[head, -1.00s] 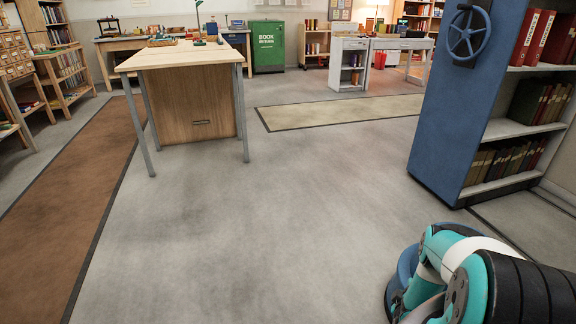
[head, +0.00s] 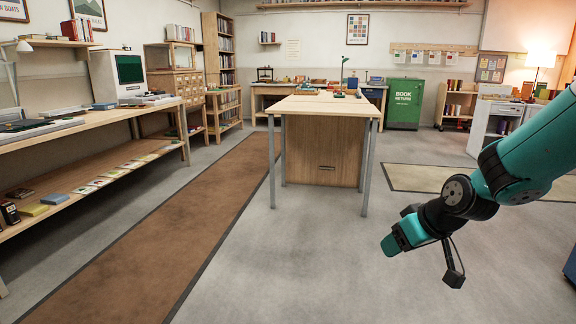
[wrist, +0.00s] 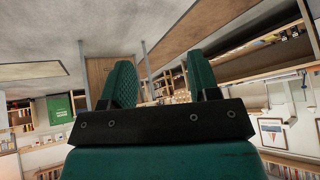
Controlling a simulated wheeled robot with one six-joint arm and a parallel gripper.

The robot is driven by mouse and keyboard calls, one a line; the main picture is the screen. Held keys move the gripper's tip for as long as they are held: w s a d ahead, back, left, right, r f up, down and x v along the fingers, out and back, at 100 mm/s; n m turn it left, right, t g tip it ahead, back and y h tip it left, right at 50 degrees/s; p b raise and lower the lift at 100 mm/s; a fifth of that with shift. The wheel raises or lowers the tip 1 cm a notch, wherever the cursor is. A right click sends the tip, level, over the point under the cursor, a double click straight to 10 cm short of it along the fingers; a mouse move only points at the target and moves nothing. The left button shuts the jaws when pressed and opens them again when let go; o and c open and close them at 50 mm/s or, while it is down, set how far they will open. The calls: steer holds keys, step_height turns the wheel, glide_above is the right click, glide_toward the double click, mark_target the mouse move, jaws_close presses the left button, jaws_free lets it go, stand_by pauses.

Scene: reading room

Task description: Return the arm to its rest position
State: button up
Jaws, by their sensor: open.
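My arm reaches in from the right side of the head view, bent at its wrist joints. My gripper (head: 392,244) is at its lower left end, over bare grey floor. In the wrist view my gripper (wrist: 160,85) shows two green fingers standing apart with nothing between them. The wrist view is turned upside down, with the floor at the top. The gripper touches nothing that I can see.
A wooden table (head: 322,105) stands ahead on grey legs. A long workbench (head: 90,122) with a lower shelf runs along the left. A brown floor strip (head: 165,230) lies between. A green book return bin (head: 405,103) stands at the back. The floor around the gripper is clear.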

steer(key=s+a+r+n+g, duration=0.1)
steer(key=s+a+r+g, duration=0.15)
steer(key=s, duration=0.65)
steer(key=s+a+r+n+g, duration=0.1)
steer(key=s+a+r, duration=0.3)
steer(key=s, duration=0.6)
steer(key=s+a+r+n+g, duration=0.1)
steer(key=s+a+r+g, duration=0.15)
steer(key=s, duration=0.65)
step_height(320, 180, up, 25)
steer(key=p, duration=2.5)
steer(key=shift+w+a+r, duration=0.2)
steer(key=shift+a, duration=0.1)
